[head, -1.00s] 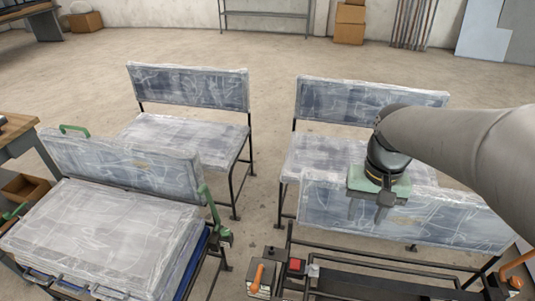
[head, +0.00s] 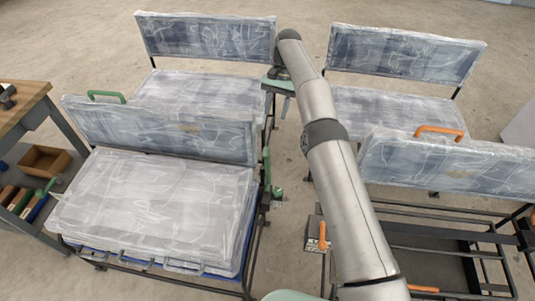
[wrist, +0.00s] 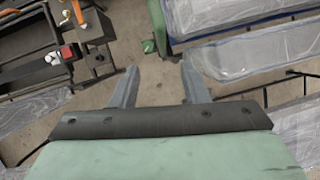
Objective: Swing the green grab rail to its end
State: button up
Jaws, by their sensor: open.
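A green rail (head: 107,96) stands on the top left of the plastic-wrapped seat back at the left. A second green bar (head: 267,170) stands upright at that seat's right end, with a green piece at its foot. A green bar (wrist: 158,28) also shows in the wrist view, beyond the fingertips. I cannot tell for sure which one is the task's grab rail. My gripper (head: 287,104) hangs between the seats, beyond the upright green bar. In the wrist view my gripper (wrist: 159,72) has its fingers wide apart with only floor between them, touching nothing.
An orange rail (head: 440,132) tops the right wrapped seat back (head: 480,170). An orange lever (head: 323,237) stands on a small box. A workbench (head: 22,108) with bins is at the left. Two wrapped seats stand behind.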

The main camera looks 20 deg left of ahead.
jog(key=shift+b+x, duration=1.85)
jog(key=shift+b, duration=1.55)
send_over(267, 165)
notch_tip(267, 165, down, 13)
jog(key=shift+r, duration=0.15)
grip_shut()
